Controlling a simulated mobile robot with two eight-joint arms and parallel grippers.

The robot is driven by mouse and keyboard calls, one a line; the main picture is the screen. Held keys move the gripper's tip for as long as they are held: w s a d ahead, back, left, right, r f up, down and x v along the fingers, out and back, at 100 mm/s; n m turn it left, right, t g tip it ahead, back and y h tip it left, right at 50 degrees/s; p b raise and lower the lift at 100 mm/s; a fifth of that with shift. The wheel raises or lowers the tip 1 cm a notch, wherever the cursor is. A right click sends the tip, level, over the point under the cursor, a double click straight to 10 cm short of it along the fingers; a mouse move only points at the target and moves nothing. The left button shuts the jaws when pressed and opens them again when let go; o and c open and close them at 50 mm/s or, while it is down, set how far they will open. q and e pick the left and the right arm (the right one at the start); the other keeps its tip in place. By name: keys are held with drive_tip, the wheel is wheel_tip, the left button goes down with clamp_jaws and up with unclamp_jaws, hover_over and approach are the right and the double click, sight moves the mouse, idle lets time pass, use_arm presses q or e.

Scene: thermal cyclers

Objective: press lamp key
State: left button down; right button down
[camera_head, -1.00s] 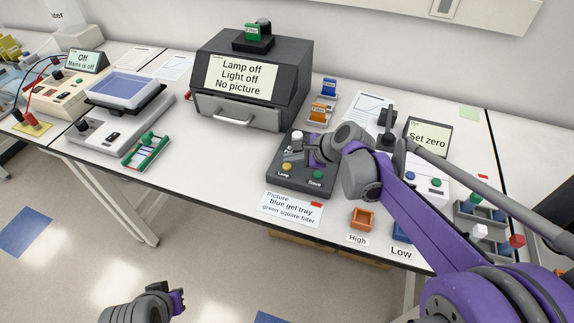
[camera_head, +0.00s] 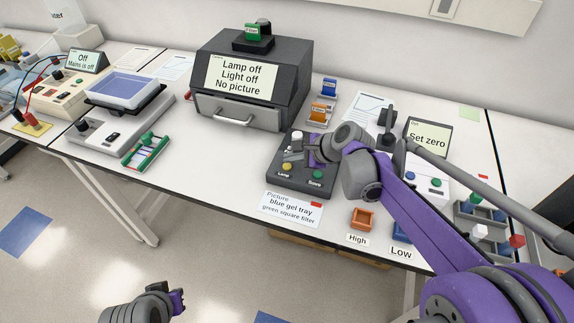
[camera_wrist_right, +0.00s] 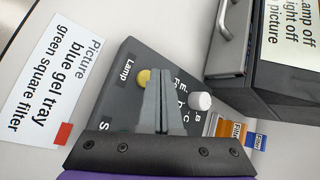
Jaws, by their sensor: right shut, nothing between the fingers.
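The yellow lamp key (camera_head: 287,166), above the label "Lamp", is on a dark control box (camera_head: 300,184) in front of the imager (camera_head: 262,110). The imager's screen reads "Lamp off, Light off, No picture". My right gripper (camera_head: 297,152) is shut and empty over the box, its tips close to the key. In the right wrist view the yellow key (camera_wrist_right: 143,77) shows just beside the closed fingertips (camera_wrist_right: 154,76); I cannot tell whether they touch. My left gripper (camera_head: 178,301) is low at the left, away from the table; its jaws are unclear.
A white knob (camera_wrist_right: 200,101) and a green button (camera_head: 318,174) are also on the box. A card reading "blue gel tray, green square filter" (camera_head: 292,209) lies in front. Blue and orange filters (camera_head: 322,112) stand right of the imager. A gel tray (camera_head: 146,151) lies left.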

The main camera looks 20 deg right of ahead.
sight(291, 169)
drive_tip(key=shift+f, duration=0.1)
use_arm(q)
drive_tip(key=shift+s+f+b, duration=0.1)
drive_tip(key=shift+f+b, duration=0.2)
drive_tip(key=shift+f, duration=0.05)
use_arm(e)
drive_tip(key=shift+f, duration=0.35)
use_arm(q)
drive_tip(key=shift+s+f, duration=0.1)
drive_tip(key=shift+f, duration=0.2)
use_arm(e)
drive_tip(key=shift+f, duration=0.4)
drive_tip(key=shift+r, duration=0.1)
idle(0.3)
use_arm(q)
drive_tip(key=shift+w+r, duration=0.25)
drive_tip(key=shift+r, duration=0.35)
use_arm(e)
drive_tip(key=shift+r, duration=0.7)
